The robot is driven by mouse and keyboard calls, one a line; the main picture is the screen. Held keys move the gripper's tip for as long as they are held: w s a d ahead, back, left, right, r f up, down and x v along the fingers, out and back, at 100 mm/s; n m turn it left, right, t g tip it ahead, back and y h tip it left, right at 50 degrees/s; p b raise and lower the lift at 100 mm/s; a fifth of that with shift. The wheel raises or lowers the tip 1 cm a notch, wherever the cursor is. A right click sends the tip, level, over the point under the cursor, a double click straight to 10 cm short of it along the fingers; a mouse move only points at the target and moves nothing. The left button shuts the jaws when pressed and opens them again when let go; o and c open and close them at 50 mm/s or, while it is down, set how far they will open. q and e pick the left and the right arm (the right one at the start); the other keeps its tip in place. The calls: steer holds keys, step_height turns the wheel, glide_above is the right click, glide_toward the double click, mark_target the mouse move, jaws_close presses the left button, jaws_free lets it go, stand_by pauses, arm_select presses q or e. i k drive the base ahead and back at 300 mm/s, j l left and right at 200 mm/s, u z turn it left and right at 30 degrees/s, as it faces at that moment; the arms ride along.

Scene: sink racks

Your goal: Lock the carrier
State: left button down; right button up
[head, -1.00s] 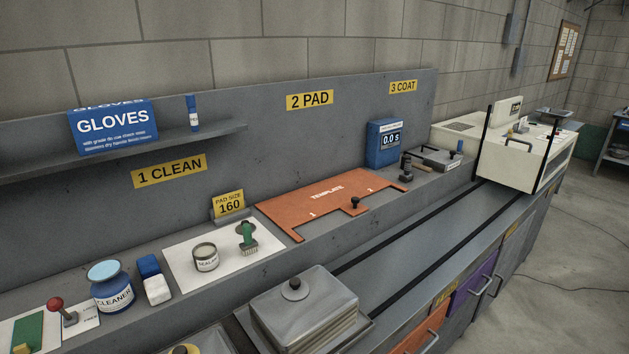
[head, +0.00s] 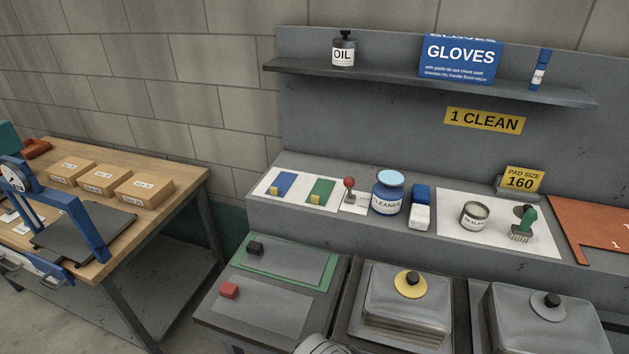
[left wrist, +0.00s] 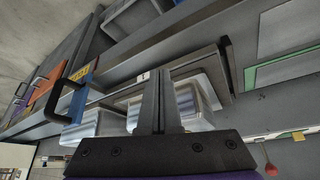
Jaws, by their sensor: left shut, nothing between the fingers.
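A red-ball lever (head: 349,190) stands on a small white label plate on the back ledge in the head view; its lettering is too small to read. Its red ball also shows at the lower right of the left wrist view (left wrist: 270,171). I cannot tell which part is the carrier. My left gripper (left wrist: 161,75) is shut and empty, with the metal blocks behind its fingers. My right gripper is not in view.
Left of the lever lie a blue pad (head: 281,184) and a green pad (head: 320,191). Right of it stand the cleaner jar (head: 388,195), the sealer tin (head: 475,216) and a green-handled brush (head: 524,225). A grey platform with black and red (head: 229,290) knobs is in front.

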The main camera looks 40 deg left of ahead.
mark_target(349, 182)
steer(key=u, duration=1.35)
